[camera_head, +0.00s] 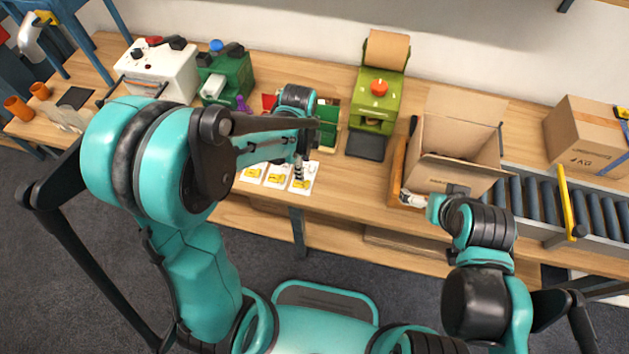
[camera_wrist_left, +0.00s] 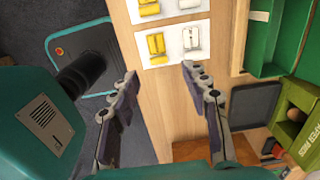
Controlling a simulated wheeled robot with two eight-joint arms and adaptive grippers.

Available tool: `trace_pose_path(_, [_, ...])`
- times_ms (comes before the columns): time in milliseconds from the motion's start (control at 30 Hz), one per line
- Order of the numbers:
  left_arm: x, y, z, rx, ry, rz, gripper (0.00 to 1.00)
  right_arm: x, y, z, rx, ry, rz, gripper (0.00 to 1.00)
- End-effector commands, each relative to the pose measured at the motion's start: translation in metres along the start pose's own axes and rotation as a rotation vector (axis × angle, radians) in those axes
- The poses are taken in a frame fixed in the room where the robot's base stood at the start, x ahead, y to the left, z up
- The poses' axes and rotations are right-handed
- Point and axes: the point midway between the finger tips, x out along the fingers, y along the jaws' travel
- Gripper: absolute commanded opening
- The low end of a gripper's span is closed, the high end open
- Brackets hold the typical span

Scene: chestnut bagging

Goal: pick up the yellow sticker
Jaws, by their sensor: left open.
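White cards with yellow stickers (camera_head: 250,173) lie in a row near the front edge of the workbench. In the left wrist view a yellow sticker (camera_wrist_left: 155,44) sits on a white card beside a white sticker (camera_wrist_left: 191,38), and another yellow one (camera_wrist_left: 149,8) lies farther up. My left gripper (camera_head: 299,172) is over the rightmost card and partly covers it. In the left wrist view the left gripper (camera_wrist_left: 160,78) is open and empty, its fingertips just short of the nearest card. My right gripper (camera_head: 414,198) is by the open cardboard box; its fingers are too small to read.
Green bins (camera_head: 328,124) stand behind the cards. A green machine (camera_head: 376,92) with a dark plate is right of them.

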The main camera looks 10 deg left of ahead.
Motion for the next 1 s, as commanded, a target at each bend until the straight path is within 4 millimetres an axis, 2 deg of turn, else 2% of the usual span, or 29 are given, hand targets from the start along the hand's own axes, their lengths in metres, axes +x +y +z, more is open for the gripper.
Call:
trace_pose_path(433, [0.045,0.001,-0.002,0.034,-0.001,0.011,0.47,0.015,0.000,0.011,0.000,0.000,0.000,1.00])
trace_pose_path(667, [0.080,0.003,-0.003,0.033,-0.001,0.011,0.47,0.029,0.000,0.021,0.000,0.000,0.000,1.00])
trace_pose_path(900, [0.082,0.003,-0.003,0.032,-0.001,0.011,0.47,0.028,0.000,0.020,0.000,0.000,0.000,1.00])
trace_pose_path(933, [0.082,0.003,-0.003,0.032,-0.001,0.011,0.44,0.028,0.000,0.020,0.000,0.000,0.000,1.00])
trace_pose_path(1000, [0.082,0.003,-0.003,0.032,-0.001,0.011,0.32,0.028,0.000,0.020,0.000,0.000,0.000,1.00])
